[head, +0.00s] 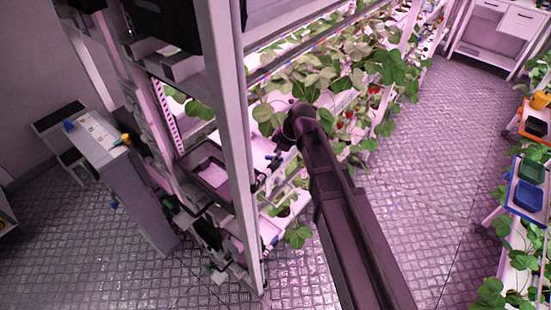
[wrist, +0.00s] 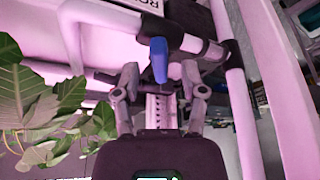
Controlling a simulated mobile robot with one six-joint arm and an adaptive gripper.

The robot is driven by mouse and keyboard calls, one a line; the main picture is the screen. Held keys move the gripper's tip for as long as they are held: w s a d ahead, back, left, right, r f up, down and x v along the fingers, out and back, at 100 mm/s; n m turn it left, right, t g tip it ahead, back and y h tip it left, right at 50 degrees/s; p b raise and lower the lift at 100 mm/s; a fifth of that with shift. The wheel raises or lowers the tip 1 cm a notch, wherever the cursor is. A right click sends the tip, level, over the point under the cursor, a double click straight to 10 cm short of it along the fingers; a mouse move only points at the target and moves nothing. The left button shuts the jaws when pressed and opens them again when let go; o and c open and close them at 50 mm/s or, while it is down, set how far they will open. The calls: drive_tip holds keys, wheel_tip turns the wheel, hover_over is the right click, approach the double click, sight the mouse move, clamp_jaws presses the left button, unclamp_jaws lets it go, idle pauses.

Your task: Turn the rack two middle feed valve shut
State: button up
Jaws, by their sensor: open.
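A blue valve handle (wrist: 158,60) hangs from a pale pipe with dark fittings in the wrist view. Its tip points down in the picture, toward the gap between my fingers. My gripper (wrist: 160,85) is open, with one finger on each side of the handle's line, and holds nothing. I cannot tell whether the fingers touch the handle. In the head view, a small blue handle (head: 271,156) shows at the rack's end beside my gripper (head: 283,140), which is dark and partly hidden. Another blue handle (head: 274,240) sits lower on the rack end.
A white rack post (head: 232,130) stands close left of my arm, and it also shows in the wrist view (wrist: 268,70). Strawberry leaves (wrist: 45,110) crowd the left of the wrist view. The aisle floor (head: 430,160) is clear.

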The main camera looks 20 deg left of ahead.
drive_tip(key=shift+a+f, duration=0.1)
drive_tip(key=shift+f, duration=0.05)
clamp_jaws()
drive_tip(key=shift+m, duration=0.4)
drive_tip(key=shift+s+m+t, duration=0.15)
drive_tip(key=shift+m+t, duration=0.25)
drive_tip(key=shift+m, duration=0.4)
drive_tip(key=shift+m+t+h, duration=0.3)
drive_tip(key=shift+m+t, duration=0.3)
drive_tip(key=shift+m, duration=1)
